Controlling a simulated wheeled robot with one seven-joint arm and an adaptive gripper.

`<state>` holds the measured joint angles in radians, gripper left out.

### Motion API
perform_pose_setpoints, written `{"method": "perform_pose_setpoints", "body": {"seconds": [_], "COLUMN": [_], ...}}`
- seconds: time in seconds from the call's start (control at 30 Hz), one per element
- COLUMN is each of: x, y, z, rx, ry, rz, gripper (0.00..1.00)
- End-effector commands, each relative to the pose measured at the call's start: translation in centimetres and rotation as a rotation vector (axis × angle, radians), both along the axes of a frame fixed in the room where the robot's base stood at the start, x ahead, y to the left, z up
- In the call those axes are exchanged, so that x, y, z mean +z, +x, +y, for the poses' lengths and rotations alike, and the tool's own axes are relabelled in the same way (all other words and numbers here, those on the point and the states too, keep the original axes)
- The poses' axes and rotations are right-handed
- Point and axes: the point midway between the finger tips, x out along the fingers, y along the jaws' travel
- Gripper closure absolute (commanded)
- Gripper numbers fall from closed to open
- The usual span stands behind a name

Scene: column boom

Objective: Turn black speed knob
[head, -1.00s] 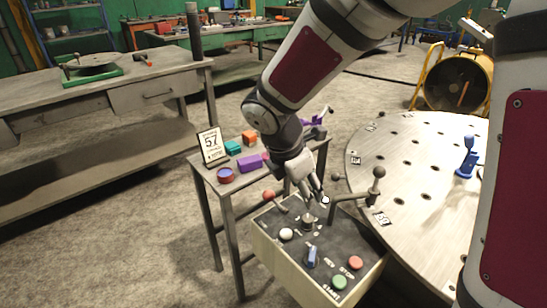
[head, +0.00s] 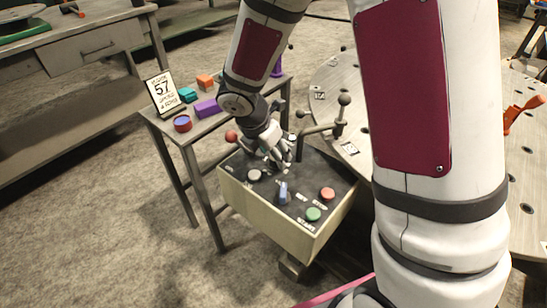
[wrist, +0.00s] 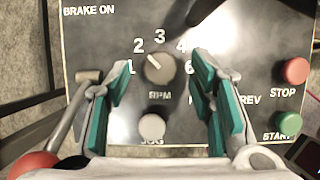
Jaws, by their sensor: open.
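The speed knob (wrist: 159,68) is a round dark grey dial on the black panel, with RPM under it and numbers around it. Its white pointer line aims up and left, toward the 2. My gripper (wrist: 160,78) is open, with one teal-padded finger on each side of the knob and clear gaps to both. I cannot tell how far the fingertips are above the panel. In the head view my gripper (head: 280,160) points down over the back of the control box (head: 268,215) and hides the knob.
On the panel are a white JOG button (wrist: 152,127), red STOP (wrist: 295,70) and green START (wrist: 288,123) buttons, and a blue selector (head: 283,192). A red-ball lever (head: 231,136) and a dark-ball lever (head: 340,115) flank the box. A side table (head: 210,119) stands behind left.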

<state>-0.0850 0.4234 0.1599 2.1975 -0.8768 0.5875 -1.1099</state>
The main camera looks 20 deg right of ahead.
Motion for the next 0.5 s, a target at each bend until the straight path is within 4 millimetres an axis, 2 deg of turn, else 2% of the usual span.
{"method": "perform_pose_setpoints", "body": {"seconds": [0.13,0.47,0.5], "x": [-1.14,-1.3,-1.3], "y": [0.18,0.24,0.24], "z": [-0.37,-0.47,-0.47], "rx": [-0.002,-0.001,-0.001], "ry": [0.0,0.0,0.0], "rz": [0.002,0.0,0.0], "gripper": [0.51,0.51,0.58]}}
